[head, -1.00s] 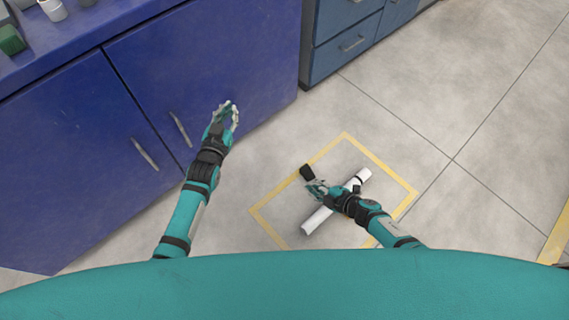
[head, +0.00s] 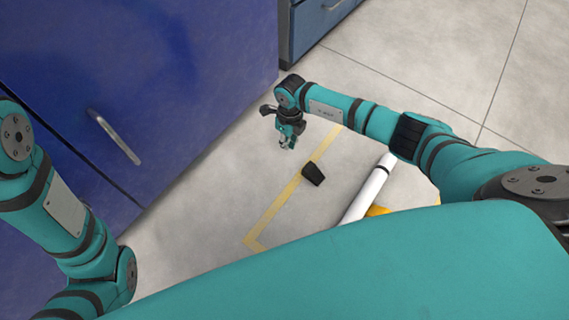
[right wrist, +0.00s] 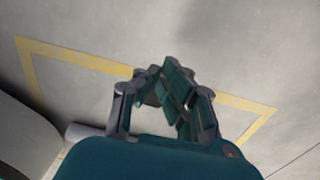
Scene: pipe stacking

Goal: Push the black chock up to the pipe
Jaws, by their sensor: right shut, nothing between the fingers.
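The black chock (head: 313,174) lies on the floor just inside the yellow tape line, left of the white pipe and apart from it. The white pipe (head: 368,190) lies on the floor; my body and right arm cover parts of it. My right gripper (head: 286,143) is shut and empty, pointing down on the far side of the chock, up and left of it in the head view. The right wrist view shows its closed fingers (right wrist: 170,88) and a bit of the pipe (right wrist: 82,132); I cannot make out the chock there. My left gripper is out of view.
A yellow tape outline (head: 277,204) marks the floor around the pipe. An orange object (head: 377,211) sits by the pipe, partly hidden by my body. Blue cabinets (head: 170,75) stand to the left and back. Bare floor lies between cabinets and tape.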

